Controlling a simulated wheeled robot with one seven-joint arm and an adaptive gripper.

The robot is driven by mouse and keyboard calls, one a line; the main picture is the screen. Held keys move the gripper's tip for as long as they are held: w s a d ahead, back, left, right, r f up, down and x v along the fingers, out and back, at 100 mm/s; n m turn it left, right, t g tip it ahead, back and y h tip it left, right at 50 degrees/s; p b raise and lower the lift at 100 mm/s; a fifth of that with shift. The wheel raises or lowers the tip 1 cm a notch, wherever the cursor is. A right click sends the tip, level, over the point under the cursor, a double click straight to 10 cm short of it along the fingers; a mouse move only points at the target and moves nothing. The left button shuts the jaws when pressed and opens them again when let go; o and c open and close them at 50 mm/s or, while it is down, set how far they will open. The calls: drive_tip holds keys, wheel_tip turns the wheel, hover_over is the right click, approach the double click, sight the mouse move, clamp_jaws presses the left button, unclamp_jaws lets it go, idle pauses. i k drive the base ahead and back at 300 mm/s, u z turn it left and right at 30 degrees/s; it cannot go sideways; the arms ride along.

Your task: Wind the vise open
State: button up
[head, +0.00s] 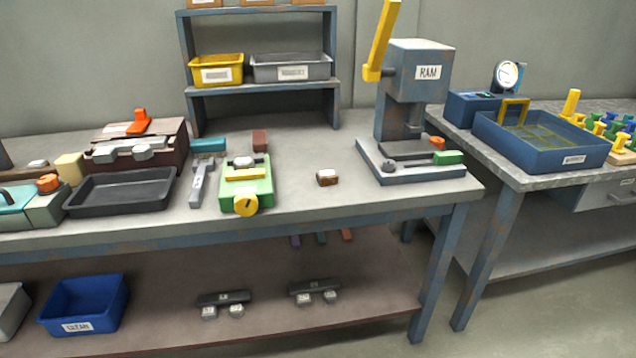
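A green vise (247,182) stands on the workbench (310,204), left of the middle of the head view. A round yellow handwheel (245,204) is on its front, near the bench's front edge. A yellow bar lies across the vise top, and a small light piece with a dark top sits behind it. How far apart the jaws are is too small to tell. My gripper is not in view, and nothing is touching the vise or handwheel.
A grey tool with a teal handle (203,168) lies close left of the vise, beside a black tray (121,193). A shelf rack (262,88) rises behind.

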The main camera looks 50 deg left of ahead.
sight(245, 204)
drive_tip(key=z, duration=0.45)
drive_tip(key=k, duration=1.05)
drive_tip(key=u, duration=1.2)
drive_tip(key=i, duration=0.5)
drive_tip(key=u, duration=0.1)
